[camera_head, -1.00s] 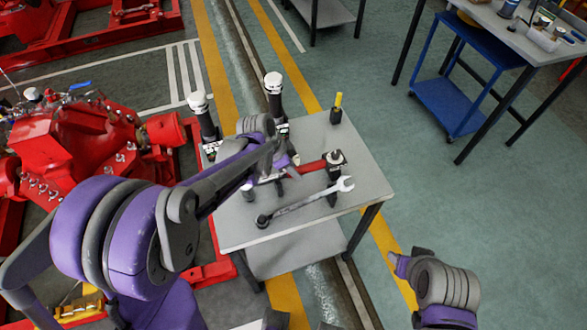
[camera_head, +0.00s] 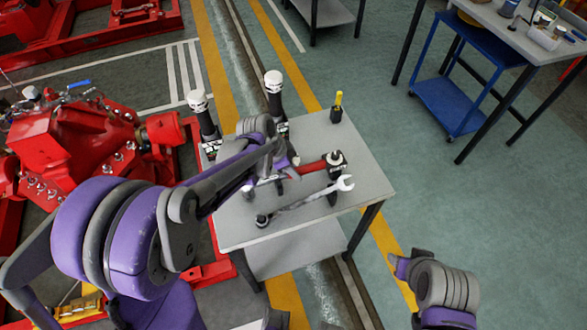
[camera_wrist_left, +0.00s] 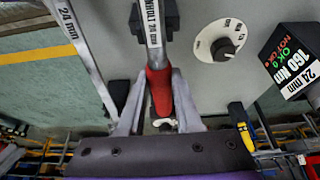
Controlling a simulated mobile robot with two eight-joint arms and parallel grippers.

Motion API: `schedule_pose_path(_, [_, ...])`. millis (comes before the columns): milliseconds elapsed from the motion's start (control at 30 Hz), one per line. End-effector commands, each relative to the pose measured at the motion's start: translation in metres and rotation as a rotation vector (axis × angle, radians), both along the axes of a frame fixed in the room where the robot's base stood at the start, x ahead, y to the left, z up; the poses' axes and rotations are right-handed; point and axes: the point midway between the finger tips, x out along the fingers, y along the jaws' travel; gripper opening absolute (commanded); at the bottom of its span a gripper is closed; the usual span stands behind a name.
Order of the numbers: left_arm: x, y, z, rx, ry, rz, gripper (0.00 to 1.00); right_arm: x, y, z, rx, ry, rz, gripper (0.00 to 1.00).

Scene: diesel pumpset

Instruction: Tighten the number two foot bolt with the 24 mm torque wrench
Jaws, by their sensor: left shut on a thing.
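My left gripper (camera_head: 288,168) is over the grey table (camera_head: 235,235). In the left wrist view it (camera_wrist_left: 160,85) is shut on the red handle of a tool (camera_wrist_left: 160,98) with a pale, lettered shaft. The tool's red part (camera_head: 313,166) and dark head also show in the head view. A black block (camera_wrist_left: 292,50) labelled 24 mm and 160 Nm is at the right of the left wrist view, apart from the gripper. A grey wrench (camera_wrist_left: 82,45) labelled 24 mm lies at left. I cannot pick out the number two foot bolt.
Two black uprights with white tops, one at left (camera_head: 205,118) and one at right (camera_head: 274,98), stand at the table's far side. A yellow-and-black item (camera_head: 337,108) stands near the back edge. Red machinery (camera_head: 75,145) is left. A blue trolley (camera_head: 450,100) is far right; floor between is clear.

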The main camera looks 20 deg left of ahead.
Motion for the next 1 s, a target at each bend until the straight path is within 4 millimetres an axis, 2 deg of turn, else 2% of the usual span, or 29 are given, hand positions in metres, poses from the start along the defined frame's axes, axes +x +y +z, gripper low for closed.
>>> schedule_pose_path(600, [0.0,0.0,-0.012,-0.001,-0.001,0.0,0.0,-0.003,0.0,-0.01,0.0,0.005,0.0,0.5])
schedule_pose_path(633, [0.0,0.0,-0.011,-0.001,-0.001,0.0,0.37,-0.003,0.0,-0.01,0.0,0.005,0.0,0.5])
schedule_pose_path(800, [0.0,0.0,-0.011,-0.001,-0.001,0.0,0.68,-0.003,0.0,-0.009,0.0,0.005,0.0,0.5])
schedule_pose_path(1000, [0.0,0.0,-0.011,0.0,0.0,0.0,0.68,-0.003,0.0,-0.009,0.0,0.005,0.0,0.5])
